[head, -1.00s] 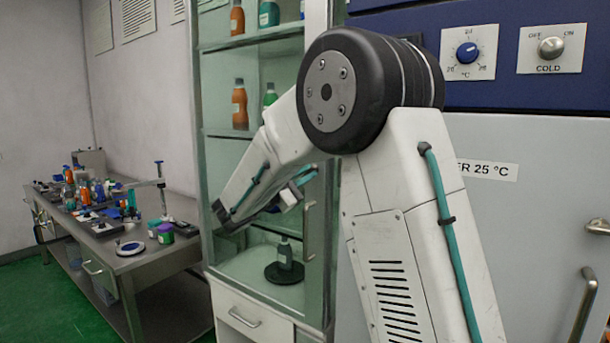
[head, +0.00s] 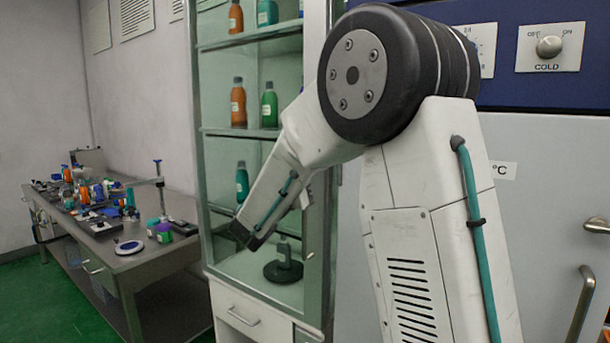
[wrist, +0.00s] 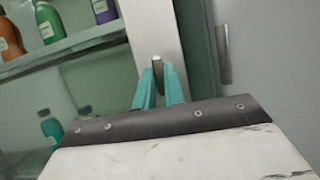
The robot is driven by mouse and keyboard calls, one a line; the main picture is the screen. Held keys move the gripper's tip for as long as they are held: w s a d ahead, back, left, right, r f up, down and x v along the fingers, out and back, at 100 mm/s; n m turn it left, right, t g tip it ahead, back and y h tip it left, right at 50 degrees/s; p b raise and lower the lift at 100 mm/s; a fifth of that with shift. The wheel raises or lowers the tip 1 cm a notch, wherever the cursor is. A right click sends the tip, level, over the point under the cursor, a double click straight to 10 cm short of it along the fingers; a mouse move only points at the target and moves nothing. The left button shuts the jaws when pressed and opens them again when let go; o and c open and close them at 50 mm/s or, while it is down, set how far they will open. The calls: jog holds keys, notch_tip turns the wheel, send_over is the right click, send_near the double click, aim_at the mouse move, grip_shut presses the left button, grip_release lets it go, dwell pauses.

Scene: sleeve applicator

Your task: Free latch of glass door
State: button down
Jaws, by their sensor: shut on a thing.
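The glass door (head: 222,190) of the tall cabinet shows in the head view, partly behind my arm, and looks closed. In the wrist view a small upright metal piece, seemingly the latch (wrist: 157,62), stands in front of the pale door frame (wrist: 150,25). My gripper (wrist: 159,80) has its two teal fingers on either side of this piece and is shut on it. Its lower part is hidden between the fingers. In the head view my forearm hides the fingers, and I cannot make out the latch clearly there.
Behind the glass stand several bottles, such as a green one (head: 269,107) and an orange one (head: 238,105). A grey vertical handle (wrist: 223,55) is close right of my fingers. A cluttered bench (head: 125,262) stands at left. A large grey-fronted unit (head: 550,220) is at right.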

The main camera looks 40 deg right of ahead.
jog(key=shift+n, duration=0.3)
jog(key=c, duration=1.5)
grip_release()
jog(key=v, duration=0.7)
jog(key=shift+s+a+f, duration=0.15)
jog(key=shift+s+a, duration=0.1)
